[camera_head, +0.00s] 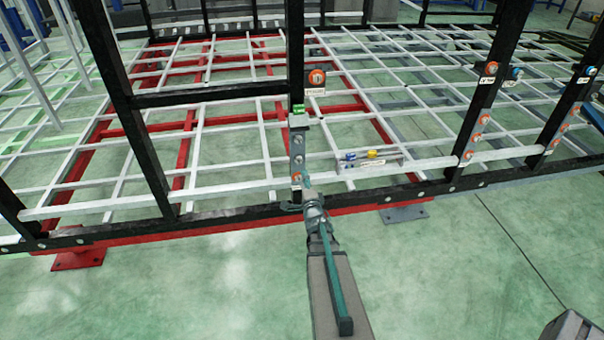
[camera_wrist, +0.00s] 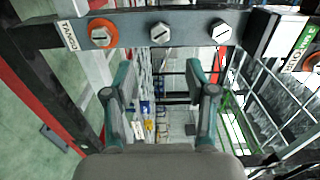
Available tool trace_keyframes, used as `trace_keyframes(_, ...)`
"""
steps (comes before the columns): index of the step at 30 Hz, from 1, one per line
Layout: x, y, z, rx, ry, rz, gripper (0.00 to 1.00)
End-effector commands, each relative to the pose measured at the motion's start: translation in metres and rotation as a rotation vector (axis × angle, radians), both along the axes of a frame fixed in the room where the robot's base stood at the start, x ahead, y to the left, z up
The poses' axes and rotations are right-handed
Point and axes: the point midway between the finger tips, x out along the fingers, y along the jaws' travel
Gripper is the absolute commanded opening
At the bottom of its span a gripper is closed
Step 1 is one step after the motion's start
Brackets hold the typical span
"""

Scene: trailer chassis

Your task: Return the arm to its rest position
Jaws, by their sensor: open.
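My gripper (camera_wrist: 160,98) is open and empty in the wrist view, its two teal fingers apart. In the head view my gripper (camera_head: 308,190) is small and close to the lower part of a black upright post, above the red beam. A grey plate (camera_wrist: 190,32) with bolts lies just beyond the fingertips in the wrist view. It carries an orange-ringed bolt (camera_wrist: 103,33) and two plain hex bolts, one of them a middle bolt (camera_wrist: 160,33). Nothing visible is between the fingers. Whether the fingertips touch the plate cannot be told.
The black post (camera_head: 296,60) stands in front of the gripper, with a green-labelled block (camera_head: 299,109) above. A red base beam (camera_head: 190,232) runs along the frame's near side. A small tray (camera_head: 368,160) sits on the white grid, right of the post. The green floor (camera_head: 450,270) in front is clear.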

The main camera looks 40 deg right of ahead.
Motion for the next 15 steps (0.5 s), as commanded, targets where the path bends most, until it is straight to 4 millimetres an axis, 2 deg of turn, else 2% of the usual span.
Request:
trace_keyframes(1,-0.01,0.005,0.001,0.001,0.002,0.0,0.56)
trace_keyframes(5,-0.019,0.011,0.0,0.001,0.002,0.0,0.56)
trace_keyframes(15,-0.021,0.011,0.0,0.0,0.0,0.0,0.56)
